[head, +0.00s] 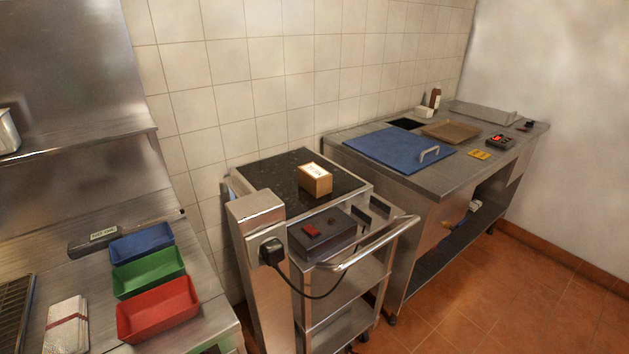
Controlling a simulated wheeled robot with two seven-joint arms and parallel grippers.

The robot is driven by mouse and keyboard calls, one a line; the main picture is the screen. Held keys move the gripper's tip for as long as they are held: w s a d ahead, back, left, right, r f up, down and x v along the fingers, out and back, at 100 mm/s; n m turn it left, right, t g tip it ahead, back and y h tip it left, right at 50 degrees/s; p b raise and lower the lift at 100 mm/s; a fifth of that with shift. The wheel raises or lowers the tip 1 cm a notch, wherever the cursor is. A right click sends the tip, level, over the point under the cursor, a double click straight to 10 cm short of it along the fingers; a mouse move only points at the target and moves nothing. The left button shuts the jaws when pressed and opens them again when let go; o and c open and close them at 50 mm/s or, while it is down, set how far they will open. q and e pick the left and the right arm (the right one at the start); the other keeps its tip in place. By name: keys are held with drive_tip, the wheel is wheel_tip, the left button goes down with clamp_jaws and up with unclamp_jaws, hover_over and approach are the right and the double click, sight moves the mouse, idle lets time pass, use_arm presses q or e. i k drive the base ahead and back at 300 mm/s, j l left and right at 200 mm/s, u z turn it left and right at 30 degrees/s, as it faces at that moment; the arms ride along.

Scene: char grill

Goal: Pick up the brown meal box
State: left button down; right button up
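A small brown box with a white label on top (315,179), which looks like the meal box, sits on the dark speckled top (284,184) of a metal cart. It stands upright near the right edge of that top. Neither of my grippers shows in the head view, and nothing is touching the box.
A black control unit (322,232), a plug with a cable (271,252) and a rail handle (370,246) are at the cart's front. Blue, green and red trays (158,308) stand on the left counter. A blue lid (385,148) lies on the right counter.

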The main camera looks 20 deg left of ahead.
sight(313, 178)
drive_tip(key=i+l+u, duration=0.3)
drive_tip(key=i+l, duration=0.15)
drive_tip(key=i+l+u, duration=0.15)
drive_tip(key=l, duration=0.2)
drive_tip(key=i+l+u, duration=0.35)
drive_tip(key=l, duration=0.3)
drive_tip(key=i+l+u, duration=0.15)
drive_tip(key=l, duration=0.2)
drive_tip(key=i+l+u, duration=0.15)
drive_tip(key=l, duration=0.2)
drive_tip(key=i+l+u, duration=0.15)
drive_tip(key=l, duration=0.2)
drive_tip(key=k, duration=0.05)
